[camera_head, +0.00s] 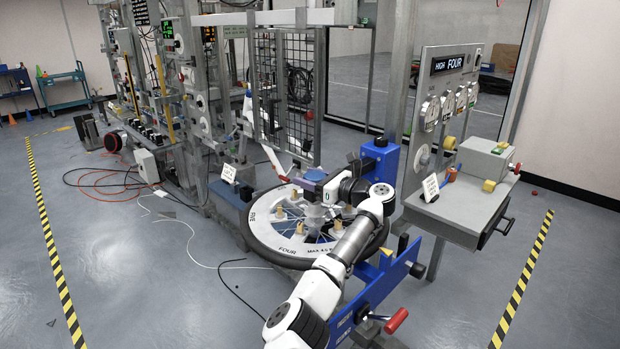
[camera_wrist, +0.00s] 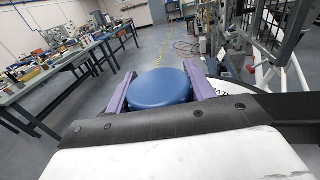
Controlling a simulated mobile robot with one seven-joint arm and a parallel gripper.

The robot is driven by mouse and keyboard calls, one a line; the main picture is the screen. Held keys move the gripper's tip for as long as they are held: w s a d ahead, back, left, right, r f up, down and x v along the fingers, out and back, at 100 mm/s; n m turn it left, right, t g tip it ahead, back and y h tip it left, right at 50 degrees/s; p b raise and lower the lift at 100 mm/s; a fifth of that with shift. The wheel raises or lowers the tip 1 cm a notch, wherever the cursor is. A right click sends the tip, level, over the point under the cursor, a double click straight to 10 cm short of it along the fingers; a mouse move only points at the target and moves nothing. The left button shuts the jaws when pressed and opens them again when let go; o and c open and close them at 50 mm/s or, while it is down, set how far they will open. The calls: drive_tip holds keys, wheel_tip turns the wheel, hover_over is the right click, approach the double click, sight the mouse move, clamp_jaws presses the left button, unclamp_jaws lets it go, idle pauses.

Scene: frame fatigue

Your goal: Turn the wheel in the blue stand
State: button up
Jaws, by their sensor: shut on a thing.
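The wheel (camera_head: 262,236) lies flat, with a black tyre, a white lettered rim and several yellowish pieces on it. It sits in the blue stand (camera_head: 380,160), whose front blue beam (camera_head: 375,300) is partly behind my arm. My gripper (camera_head: 312,184) is over the wheel's upper middle. In the wrist view my purple fingers (camera_wrist: 161,90) are on both sides of a round blue knob (camera_wrist: 160,88) and shut on it. Whether the knob is fixed to the wheel is hidden. Part of the white rim (camera_wrist: 245,86) shows right of the fingers.
A grey bench (camera_head: 450,215) with gauges and a "HIGH FOUR" display (camera_head: 448,65) stands right of the wheel. A mesh guard (camera_head: 286,85) stands behind it. A red handle (camera_head: 397,320) juts from the stand's front. Cables (camera_head: 105,185) lie on the floor at left.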

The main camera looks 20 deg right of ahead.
drive_tip(key=o, duration=1.4)
drive_tip(key=shift+c, duration=0.2)
drive_tip(key=b+v, duration=0.4)
drive_tip(key=v, duration=0.9)
drive_tip(key=shift+s+d, duration=0.25)
drive_tip(key=shift+s, duration=0.05)
